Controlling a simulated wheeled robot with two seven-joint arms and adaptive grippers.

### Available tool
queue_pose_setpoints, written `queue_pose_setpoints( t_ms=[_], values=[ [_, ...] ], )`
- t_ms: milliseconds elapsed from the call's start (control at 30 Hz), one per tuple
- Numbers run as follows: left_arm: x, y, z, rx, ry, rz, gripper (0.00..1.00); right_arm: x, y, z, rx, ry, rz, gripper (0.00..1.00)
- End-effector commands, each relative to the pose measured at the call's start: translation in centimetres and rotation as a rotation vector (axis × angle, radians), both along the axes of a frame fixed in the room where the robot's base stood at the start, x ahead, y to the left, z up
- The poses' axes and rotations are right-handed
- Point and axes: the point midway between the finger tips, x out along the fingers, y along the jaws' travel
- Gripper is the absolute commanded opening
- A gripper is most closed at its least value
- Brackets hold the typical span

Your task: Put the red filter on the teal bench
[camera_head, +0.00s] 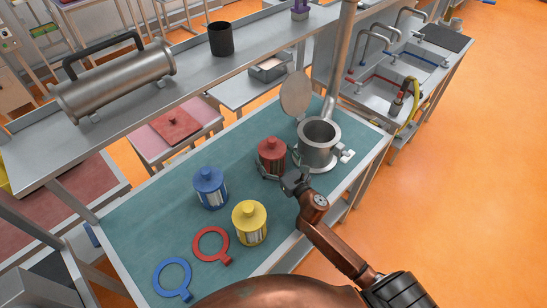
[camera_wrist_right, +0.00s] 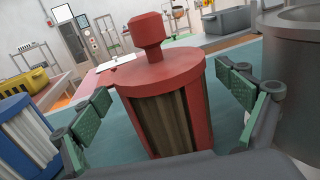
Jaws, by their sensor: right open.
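The red filter (camera_head: 271,150), a ribbed cylinder with a red cap and knob, is upright at the teal bench (camera_head: 150,222), just left of the metal pot (camera_head: 318,150). Its foot is hidden behind my right gripper (camera_head: 277,173), so I cannot tell whether it touches the bench. In the right wrist view the red filter (camera_wrist_right: 165,85) is between the two green-padded fingers of the right gripper (camera_wrist_right: 168,108). The fingers are open, with a visible gap on each side. My left gripper is not in view.
A blue filter (camera_head: 210,188) and a yellow filter (camera_head: 249,223) stand left of the red one. A blue ring (camera_head: 157,277) and a red ring (camera_head: 196,243) lie at the front left. The pot's round lid (camera_head: 296,93) is raised behind it. A shelf (camera_head: 190,82) runs along the back.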

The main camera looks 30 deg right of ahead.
Motion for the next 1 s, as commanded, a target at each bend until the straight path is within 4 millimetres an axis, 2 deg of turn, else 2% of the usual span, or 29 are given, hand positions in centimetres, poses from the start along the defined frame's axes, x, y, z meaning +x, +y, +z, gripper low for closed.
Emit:
queue_pose_setpoints(
  t_ms=[33,167,433,1000],
  values=[
    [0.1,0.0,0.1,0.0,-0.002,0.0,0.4,0.8,0.0,0.1,0.001,-0.001,-0.001,0.93],
    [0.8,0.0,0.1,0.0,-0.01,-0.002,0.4,1.9,0.1,0.0,0.001,0.0,-0.001,0.93],
    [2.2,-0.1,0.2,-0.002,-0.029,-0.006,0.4,2.1,0.1,-0.1,0.001,0.001,-0.001,0.92],
    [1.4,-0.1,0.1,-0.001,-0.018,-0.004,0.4,2.0,0.0,-0.1,0.001,0.001,-0.003,0.53]
  ],
)
